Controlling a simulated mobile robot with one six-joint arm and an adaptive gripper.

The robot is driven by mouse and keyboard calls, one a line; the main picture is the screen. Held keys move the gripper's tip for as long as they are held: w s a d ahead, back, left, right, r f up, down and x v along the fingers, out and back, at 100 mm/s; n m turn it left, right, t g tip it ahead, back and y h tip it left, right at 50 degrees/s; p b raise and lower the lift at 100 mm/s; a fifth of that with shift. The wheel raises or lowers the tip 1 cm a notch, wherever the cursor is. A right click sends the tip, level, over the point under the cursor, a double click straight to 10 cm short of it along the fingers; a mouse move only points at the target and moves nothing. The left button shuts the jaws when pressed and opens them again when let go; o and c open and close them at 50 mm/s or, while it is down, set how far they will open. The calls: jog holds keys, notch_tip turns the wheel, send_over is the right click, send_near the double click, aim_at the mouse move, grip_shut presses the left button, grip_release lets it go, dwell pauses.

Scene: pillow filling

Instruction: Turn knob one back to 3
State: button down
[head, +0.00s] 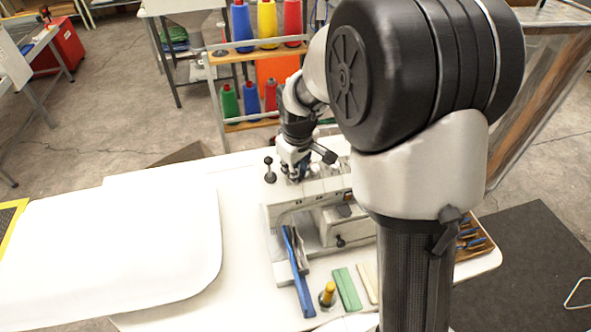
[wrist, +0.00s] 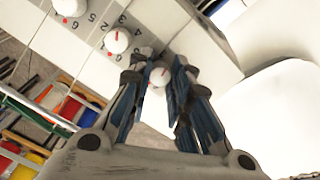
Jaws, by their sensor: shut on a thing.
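The white sewing machine (head: 318,190) stands on the white table, with my gripper (head: 296,172) at the left end of its top. In the wrist view its face carries a row of round white knobs with red pointer marks and printed numbers. My gripper (wrist: 157,73) is shut on the end knob (wrist: 159,78), one finger on each side. The knob's red mark shows between the fingers; the numbers around it are mostly hidden. A middle knob (wrist: 116,40) and a further knob (wrist: 70,6) stand free. I cannot read which one is numbered one.
A white pillow or cloth (head: 110,250) covers the table's left side. A blue strip (head: 298,272), a yellow-topped item (head: 327,294) and a green block (head: 347,288) lie before the machine. A rack of coloured thread cones (head: 267,22) stands behind.

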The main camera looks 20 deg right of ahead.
jog(key=shift+n+h, duration=0.3)
jog(key=shift+n, duration=1.6)
jog(key=c, duration=1.5)
grip_release()
jog(key=shift+o, duration=0.2)
jog(key=v, duration=1.2)
jog(key=shift+s, duration=0.15)
